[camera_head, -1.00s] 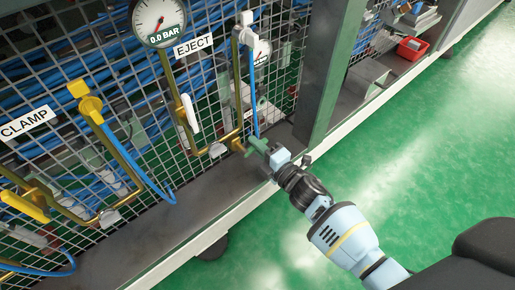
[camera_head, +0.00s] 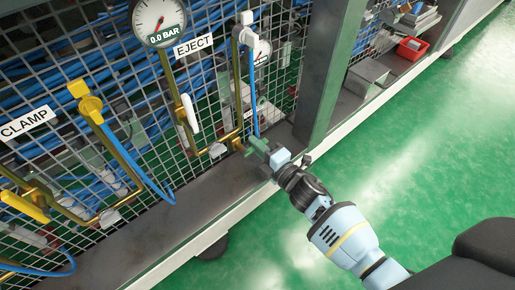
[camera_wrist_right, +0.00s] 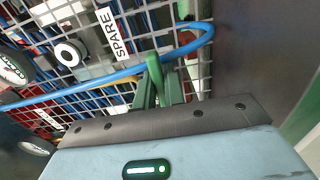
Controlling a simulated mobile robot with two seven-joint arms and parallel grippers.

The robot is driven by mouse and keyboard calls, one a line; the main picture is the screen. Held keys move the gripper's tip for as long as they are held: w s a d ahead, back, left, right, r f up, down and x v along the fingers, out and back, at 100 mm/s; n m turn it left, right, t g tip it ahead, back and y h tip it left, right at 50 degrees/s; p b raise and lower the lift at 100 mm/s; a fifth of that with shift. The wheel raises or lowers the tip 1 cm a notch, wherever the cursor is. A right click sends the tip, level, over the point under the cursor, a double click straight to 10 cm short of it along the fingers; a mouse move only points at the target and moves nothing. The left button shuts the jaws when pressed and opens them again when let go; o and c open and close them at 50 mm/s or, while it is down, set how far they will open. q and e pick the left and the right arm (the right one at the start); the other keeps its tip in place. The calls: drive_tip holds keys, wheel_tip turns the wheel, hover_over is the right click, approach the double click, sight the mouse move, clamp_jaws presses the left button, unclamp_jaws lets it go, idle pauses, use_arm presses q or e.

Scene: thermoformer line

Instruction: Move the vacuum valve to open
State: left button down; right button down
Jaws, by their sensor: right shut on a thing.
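My right gripper (camera_head: 259,147) is low in front of the mesh panel, at the foot of the brass pipework right of the EJECT label. In the right wrist view, its two dark green fingers (camera_wrist_right: 158,92) are shut on a bright green handle (camera_wrist_right: 154,70). The handle points up and away from the fingers, and its lower part is hidden between them. No label reading vacuum is legible, so I cannot tell the valve's marked positions. The round gauge (camera_head: 159,22) reads 0.0 BAR. My left gripper is not in view.
A yellow handle (camera_head: 24,205) is near the CLAMP label (camera_head: 27,122), and a white handle (camera_head: 190,113) hangs below the EJECT label (camera_head: 194,45). A blue hose (camera_wrist_right: 115,76) crosses close to my right fingers.

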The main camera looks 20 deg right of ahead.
sight(252, 148)
idle(0.3)
drive_tip(key=n, duration=0.1)
drive_tip(key=r+n, duration=0.1)
drive_tip(key=n, duration=0.1)
drive_tip(key=shift+a+n, duration=0.1)
drive_tip(key=shift+n, duration=0.2)
drive_tip(key=n, duration=0.2)
drive_tip(key=r+n, duration=0.1)
drive_tip(key=shift+s+a+r+n, duration=0.1)
drive_tip(key=shift+s+a+n, duration=0.05)
drive_tip(key=shift+a+n, duration=0.15)
drive_tip(key=shift+r+n, duration=0.1)
drive_tip(key=shift+n, duration=0.3)
drive_tip(key=shift+s+a+r+n, duration=0.1)
drive_tip(key=shift+a+r+n, duration=0.1)
drive_tip(key=shift+n, duration=0.5)
drive_tip(key=shift+s+a+r+n, duration=0.1)
drive_tip(key=shift+a+n, duration=0.05)
drive_tip(key=shift+n, duration=0.55)
